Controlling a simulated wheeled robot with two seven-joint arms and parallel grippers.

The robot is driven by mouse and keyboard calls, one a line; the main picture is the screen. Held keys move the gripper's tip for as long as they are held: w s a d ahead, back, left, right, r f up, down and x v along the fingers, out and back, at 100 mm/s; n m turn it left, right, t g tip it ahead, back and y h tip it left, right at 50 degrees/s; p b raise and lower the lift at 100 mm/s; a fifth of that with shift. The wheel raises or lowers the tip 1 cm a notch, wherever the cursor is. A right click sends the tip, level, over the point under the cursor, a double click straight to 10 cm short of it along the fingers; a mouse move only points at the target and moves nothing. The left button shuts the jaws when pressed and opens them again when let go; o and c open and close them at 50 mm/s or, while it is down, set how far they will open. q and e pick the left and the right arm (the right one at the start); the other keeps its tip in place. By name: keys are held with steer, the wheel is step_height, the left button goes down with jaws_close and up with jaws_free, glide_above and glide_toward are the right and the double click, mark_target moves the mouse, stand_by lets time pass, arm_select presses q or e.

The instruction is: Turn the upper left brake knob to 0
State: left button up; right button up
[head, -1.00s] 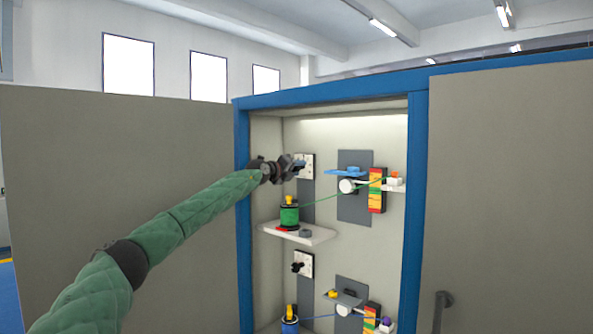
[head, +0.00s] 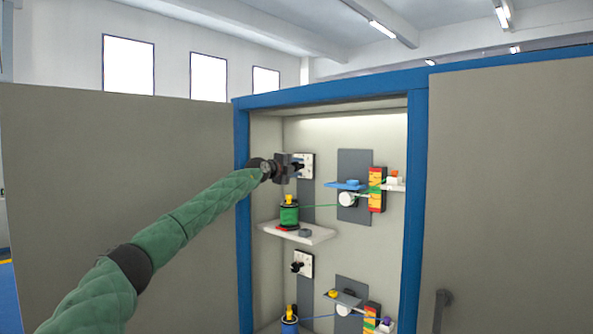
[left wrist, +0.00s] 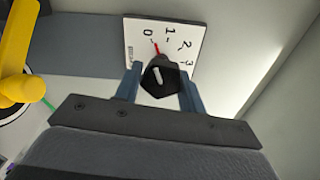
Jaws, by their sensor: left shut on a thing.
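The upper left brake knob (left wrist: 160,78) is black with a white line, on a white dial plate marked 0 to 3 (left wrist: 188,25). Its red pointer tip stands near the 0, slightly toward the 1. My left gripper (left wrist: 159,90) is shut on the knob, one blue-grey finger on each side. In the head view, the gripper (head: 293,167) is at the upper left dial plate (head: 307,163), partly covering the knob. My right gripper is in neither view.
Below the gripper a green spool (head: 289,215) with a yellow top stands on a white shelf (head: 318,234). A lower knob (head: 297,267) and blue spool (head: 289,325) are further down. The blue cabinet post (head: 242,200) is close to my left arm.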

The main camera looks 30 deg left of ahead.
arm_select(q)
steer(key=shift+n, duration=0.7)
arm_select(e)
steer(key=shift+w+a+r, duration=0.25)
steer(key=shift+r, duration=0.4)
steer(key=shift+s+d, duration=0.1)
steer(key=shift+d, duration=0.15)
arm_select(q)
steer(key=o, duration=1)
steer(key=shift+c, duration=0.2)
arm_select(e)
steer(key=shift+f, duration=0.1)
